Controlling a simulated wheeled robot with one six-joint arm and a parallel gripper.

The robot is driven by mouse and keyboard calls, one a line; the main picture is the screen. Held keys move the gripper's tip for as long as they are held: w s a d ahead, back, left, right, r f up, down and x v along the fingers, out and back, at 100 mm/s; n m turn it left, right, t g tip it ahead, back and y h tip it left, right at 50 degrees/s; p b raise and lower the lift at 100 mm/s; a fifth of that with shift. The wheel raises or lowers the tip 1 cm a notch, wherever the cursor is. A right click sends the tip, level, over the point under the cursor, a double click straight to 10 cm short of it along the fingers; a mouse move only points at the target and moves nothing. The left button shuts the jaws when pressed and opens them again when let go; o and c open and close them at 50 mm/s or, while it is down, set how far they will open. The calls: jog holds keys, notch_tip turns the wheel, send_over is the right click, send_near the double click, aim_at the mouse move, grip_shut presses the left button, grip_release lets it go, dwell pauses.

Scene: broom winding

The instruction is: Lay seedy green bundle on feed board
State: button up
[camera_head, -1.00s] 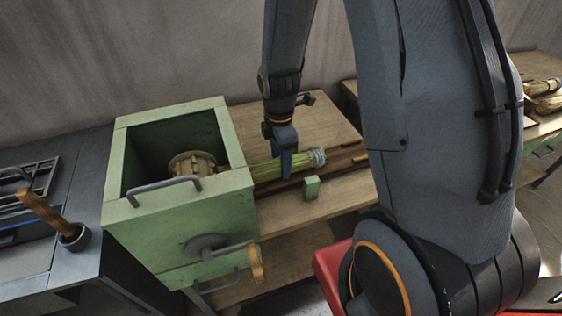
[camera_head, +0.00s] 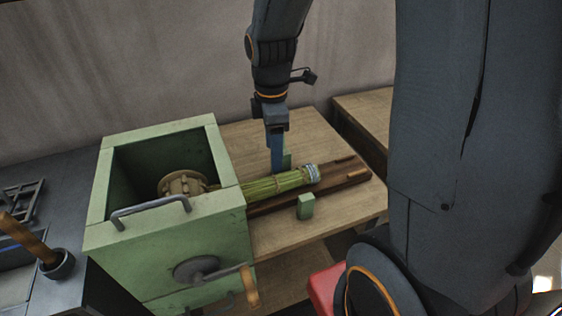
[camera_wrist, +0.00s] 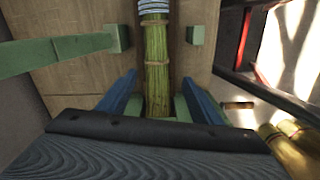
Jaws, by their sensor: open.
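The green bundle (camera_head: 270,187), tied with thin bands and with a pale blue-white wrap at its right end, lies along the dark brown feed board (camera_head: 345,179). Its left end reaches the green box (camera_head: 180,245). A green block (camera_head: 306,206) stands in front of it and another (camera_head: 287,160) behind it. My gripper (camera_head: 277,170) is open, pointing down over the bundle. In the wrist view the bundle (camera_wrist: 157,60) runs between my gripper's spread blue fingers (camera_wrist: 160,97), with gaps at both sides.
The green box is open on top, with a tan round piece (camera_head: 184,184) inside, a grey bar handle (camera_head: 150,208) and a front crank (camera_head: 205,272). The wooden table (camera_head: 300,240) is bare in front. More straw-coloured bundles (camera_wrist: 285,145) show at the wrist view's lower right.

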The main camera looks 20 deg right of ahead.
jog(key=s+m+t, duration=0.1)
jog(key=s+m, duration=0.7)
jog(key=m, duration=0.7)
jog(key=shift+s+r+m, duration=0.15)
jog(key=shift+s+m, duration=0.05)
jog(key=shift+m, duration=0.2)
